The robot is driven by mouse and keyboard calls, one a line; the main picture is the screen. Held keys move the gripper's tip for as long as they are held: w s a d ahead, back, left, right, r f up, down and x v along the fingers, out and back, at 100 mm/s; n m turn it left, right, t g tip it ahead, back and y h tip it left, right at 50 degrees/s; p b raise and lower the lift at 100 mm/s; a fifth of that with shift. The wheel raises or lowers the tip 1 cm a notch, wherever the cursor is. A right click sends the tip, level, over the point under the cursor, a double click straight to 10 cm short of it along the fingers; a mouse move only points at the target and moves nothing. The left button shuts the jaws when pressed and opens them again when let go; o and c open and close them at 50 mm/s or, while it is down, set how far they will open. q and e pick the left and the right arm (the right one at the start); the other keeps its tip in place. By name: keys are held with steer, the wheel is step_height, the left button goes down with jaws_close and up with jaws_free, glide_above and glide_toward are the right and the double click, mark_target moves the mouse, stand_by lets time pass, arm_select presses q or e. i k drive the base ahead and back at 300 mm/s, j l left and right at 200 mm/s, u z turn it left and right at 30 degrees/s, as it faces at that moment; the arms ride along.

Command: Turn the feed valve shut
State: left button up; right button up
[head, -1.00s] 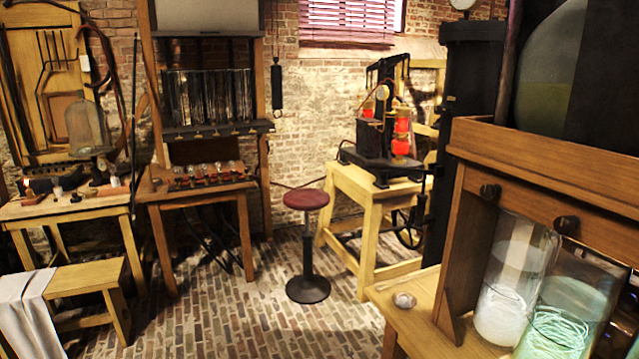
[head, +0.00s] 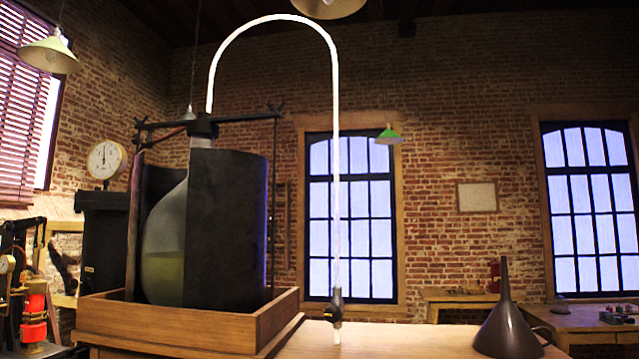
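In the head view a black valve (head: 337,293) hangs at the lower end of a thin white tube (head: 336,180). The tube arches up and over from the top of a large round glass vessel (head: 165,245). The vessel holds a yellowish-green liquid and stands partly behind a dark curved shield (head: 226,230). The valve's small clear outlet (head: 337,331) points down in front of the wooden bench top. I cannot tell whether the valve is open or shut. Neither of my grippers is in view.
The vessel sits in a wooden tray (head: 180,326) on the bench. A dark funnel (head: 505,325) stands inverted at the right. A round gauge (head: 106,160) is at the left. Side tables stand by the back wall. The space around the valve looks clear.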

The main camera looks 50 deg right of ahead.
mark_target(333, 314)
steer(key=z, duration=1.2)
